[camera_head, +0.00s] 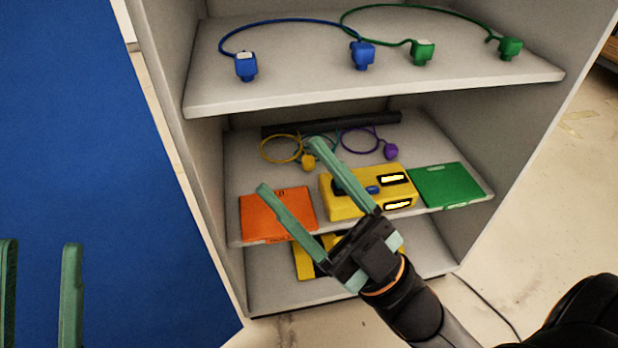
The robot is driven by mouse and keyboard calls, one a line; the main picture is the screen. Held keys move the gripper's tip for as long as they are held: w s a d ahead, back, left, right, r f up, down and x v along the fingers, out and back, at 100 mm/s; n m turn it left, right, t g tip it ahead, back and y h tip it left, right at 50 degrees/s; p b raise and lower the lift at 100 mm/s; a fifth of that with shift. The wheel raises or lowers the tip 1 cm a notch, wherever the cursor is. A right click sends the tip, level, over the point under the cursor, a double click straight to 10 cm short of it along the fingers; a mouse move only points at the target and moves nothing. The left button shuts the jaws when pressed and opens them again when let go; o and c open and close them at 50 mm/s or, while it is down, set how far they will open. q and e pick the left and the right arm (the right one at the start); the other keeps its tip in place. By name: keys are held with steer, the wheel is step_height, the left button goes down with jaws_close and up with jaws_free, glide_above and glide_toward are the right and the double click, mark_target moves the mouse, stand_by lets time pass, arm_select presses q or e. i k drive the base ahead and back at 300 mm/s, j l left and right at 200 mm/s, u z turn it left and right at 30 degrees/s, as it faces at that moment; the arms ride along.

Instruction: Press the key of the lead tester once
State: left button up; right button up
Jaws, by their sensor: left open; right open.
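A yellow box (360,205), which looks like the lead tester, sits on the middle shelf between an orange box and a green box. It has two pale lit-looking windows on its right side and a small blue part (372,189) on top, perhaps the key. My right gripper (290,168) is open and empty in front of the middle shelf. One finger crosses in front of the yellow box's left part and hides some of it; the other crosses the orange box. I cannot tell whether either touches. My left gripper (40,244) is open and empty at the lower left, away from the shelves.
The orange box (265,218) and green box (447,186) flank the tester. Yellow (284,149) and purple (358,142) leads lie behind, before a dark bar (330,124). Blue (246,66) and green (422,52) leads lie on the upper shelf (300,85), above the middle shelf.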

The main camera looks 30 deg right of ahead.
mark_target(373, 189)
steer(key=z, duration=1.3)
